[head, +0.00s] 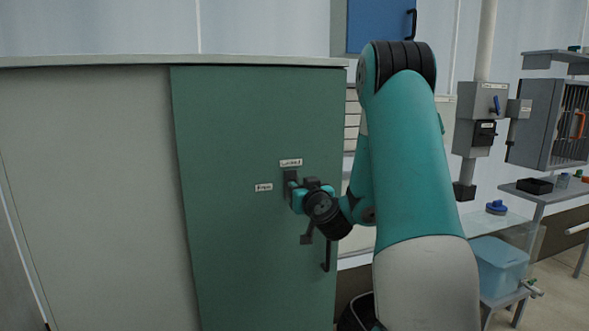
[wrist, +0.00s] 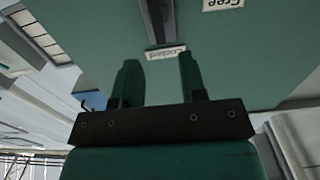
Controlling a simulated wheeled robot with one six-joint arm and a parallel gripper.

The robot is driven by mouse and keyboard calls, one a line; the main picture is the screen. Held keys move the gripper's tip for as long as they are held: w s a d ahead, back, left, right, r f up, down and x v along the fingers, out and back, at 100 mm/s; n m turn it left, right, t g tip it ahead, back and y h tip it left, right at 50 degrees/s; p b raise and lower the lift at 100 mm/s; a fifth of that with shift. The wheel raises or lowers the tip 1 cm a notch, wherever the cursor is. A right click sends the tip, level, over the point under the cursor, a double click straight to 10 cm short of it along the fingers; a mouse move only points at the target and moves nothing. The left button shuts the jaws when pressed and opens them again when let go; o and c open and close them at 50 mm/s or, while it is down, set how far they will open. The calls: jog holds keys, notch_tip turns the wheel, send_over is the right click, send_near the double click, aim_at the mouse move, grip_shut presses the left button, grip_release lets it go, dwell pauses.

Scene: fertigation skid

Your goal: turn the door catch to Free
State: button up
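The green cabinet door (head: 235,130) fills the middle of the head view. Its door catch (head: 291,176), a dark grey piece, is partly hidden by my gripper (head: 294,188). A label reading Latched (head: 291,162) sits just above the catch, and a label reading Free (head: 264,187) is to its left. In the wrist view the dark catch (wrist: 154,22) stands near the Latched label (wrist: 166,52), with the Free label (wrist: 222,4) at the top edge. My gripper (wrist: 160,60) is open, its two fingers apart. I cannot tell whether they touch the catch.
A dark door handle (head: 326,252) is below my gripper near the door's right edge. At right are grey electrical boxes (head: 482,110), a blue bin (head: 497,265) and a blue knob (head: 496,207). The door's left part is clear.

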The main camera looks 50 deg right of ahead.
aim_at(295, 179)
jog(key=p+x, duration=0.4)
jog(key=shift+w+d+r+p, duration=0.15)
jog(key=shift+w+r+p, duration=0.15)
jog(key=shift+w+p, duration=0.05)
jog(key=shift+w+d+f+p, duration=0.35)
jog(key=shift+w+d+p, duration=0.05)
jog(key=shift+w+p, duration=0.3)
jog(key=c, duration=0.7)
